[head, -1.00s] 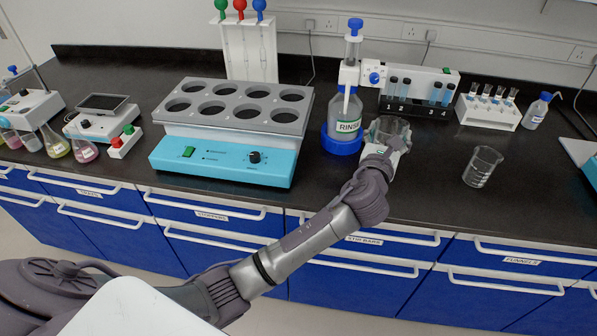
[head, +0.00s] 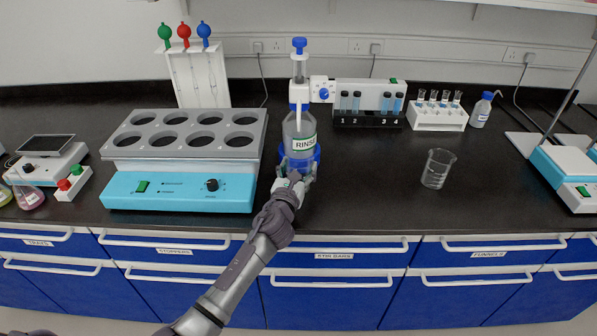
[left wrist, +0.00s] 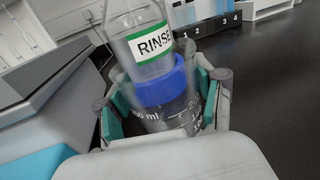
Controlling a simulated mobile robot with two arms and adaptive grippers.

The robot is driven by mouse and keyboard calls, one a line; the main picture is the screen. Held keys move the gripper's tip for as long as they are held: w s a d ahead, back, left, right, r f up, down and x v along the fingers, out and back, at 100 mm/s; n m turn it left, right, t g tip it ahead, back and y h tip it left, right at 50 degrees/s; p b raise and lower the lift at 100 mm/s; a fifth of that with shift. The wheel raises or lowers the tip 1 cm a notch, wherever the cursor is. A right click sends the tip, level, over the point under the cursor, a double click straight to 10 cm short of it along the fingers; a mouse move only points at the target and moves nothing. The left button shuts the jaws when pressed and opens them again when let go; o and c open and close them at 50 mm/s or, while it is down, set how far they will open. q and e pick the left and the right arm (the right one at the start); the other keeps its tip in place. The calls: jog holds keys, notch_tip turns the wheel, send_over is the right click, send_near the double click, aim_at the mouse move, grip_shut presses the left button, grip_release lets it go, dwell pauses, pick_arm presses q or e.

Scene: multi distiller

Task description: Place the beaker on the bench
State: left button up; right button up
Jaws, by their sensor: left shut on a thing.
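My left gripper (head: 295,178) is at the bench, right in front of the rinse bottle (head: 299,133). It is shut on a clear glass beaker, which its fingers mostly hide in the head view. In the left wrist view the beaker (left wrist: 168,118) shows between the teal finger pads, with white markings on its wall. The bottle's blue base (left wrist: 163,85) shows just beyond it. I cannot tell whether the held beaker touches the bench (head: 370,190). A second beaker (head: 437,168) stands upright and apart on the bench to the right. My right gripper is not in view.
A turquoise block with several round wells (head: 185,160) stands left of my gripper. Behind are a dispenser with vials (head: 367,103), a white tube rack (head: 438,115) and a small blue-capped bottle (head: 481,110). The bench is clear between my gripper and the second beaker.

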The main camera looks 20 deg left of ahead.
pick_arm(q)
jog(key=shift+f, duration=0.25)
jog(key=shift+f, duration=0.15)
jog(key=o, duration=1.2)
jog(key=shift+r, duration=0.3)
jog(key=s, duration=1.2)
jog(key=shift+d+f, duration=0.1)
jog(key=shift+d, duration=0.2)
